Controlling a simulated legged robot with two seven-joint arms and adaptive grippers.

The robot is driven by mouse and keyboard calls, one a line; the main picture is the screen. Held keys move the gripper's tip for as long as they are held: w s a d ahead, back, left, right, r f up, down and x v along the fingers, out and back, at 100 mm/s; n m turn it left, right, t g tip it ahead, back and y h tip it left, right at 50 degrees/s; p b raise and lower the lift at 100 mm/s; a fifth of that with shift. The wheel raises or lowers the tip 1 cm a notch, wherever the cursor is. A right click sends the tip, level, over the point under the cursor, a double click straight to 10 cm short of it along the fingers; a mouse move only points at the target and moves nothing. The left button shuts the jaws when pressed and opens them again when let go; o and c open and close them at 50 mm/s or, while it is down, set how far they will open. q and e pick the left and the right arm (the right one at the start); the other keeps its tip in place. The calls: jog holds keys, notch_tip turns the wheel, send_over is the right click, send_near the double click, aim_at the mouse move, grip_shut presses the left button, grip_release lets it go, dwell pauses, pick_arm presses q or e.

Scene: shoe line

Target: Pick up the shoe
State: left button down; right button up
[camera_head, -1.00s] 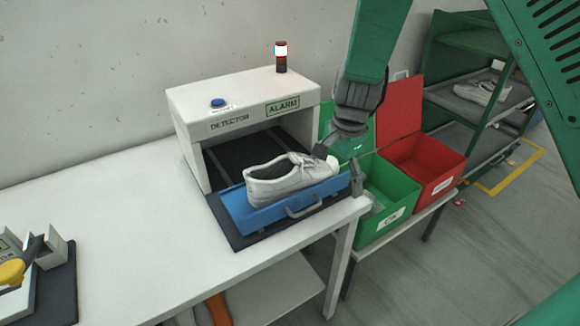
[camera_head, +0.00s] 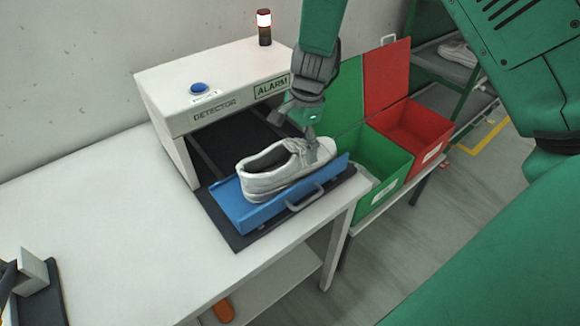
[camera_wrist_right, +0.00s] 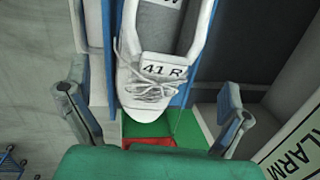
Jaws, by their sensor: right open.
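A white lace-up shoe (camera_head: 283,168) sits in a blue tray (camera_head: 243,211) at the detector's opening, its toe toward the right. My right gripper (camera_head: 312,138) comes down from above at the toe end of the shoe. In the right wrist view the shoe (camera_wrist_right: 147,98) shows its laces and a "41 R" label. The open fingers of my right gripper (camera_wrist_right: 152,115) stand on either side of the toe, with visible gaps. In the head view the gripper partly covers the front of the shoe.
The detector (camera_head: 220,85) stands behind the tray, with a blue button (camera_head: 199,87) and a lit alarm lamp (camera_head: 264,27). An open green box (camera_head: 385,166) and an open red box (camera_head: 420,130) stand to the right.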

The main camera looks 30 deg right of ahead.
aim_at(292, 157)
jog(key=shift+w+a+f, duration=0.1)
jog(key=shift+w+f, duration=0.05)
jog(key=shift+f, duration=0.2)
notch_tip(292, 157, down, 5)
jog(key=shift+r+p, duration=0.15)
jog(key=shift+p, duration=0.2)
jog(key=shift+w+f, duration=0.15)
jog(key=shift+f, duration=0.1)
jog(key=shift+a+r, duration=0.1)
jog(key=c, duration=1.3)
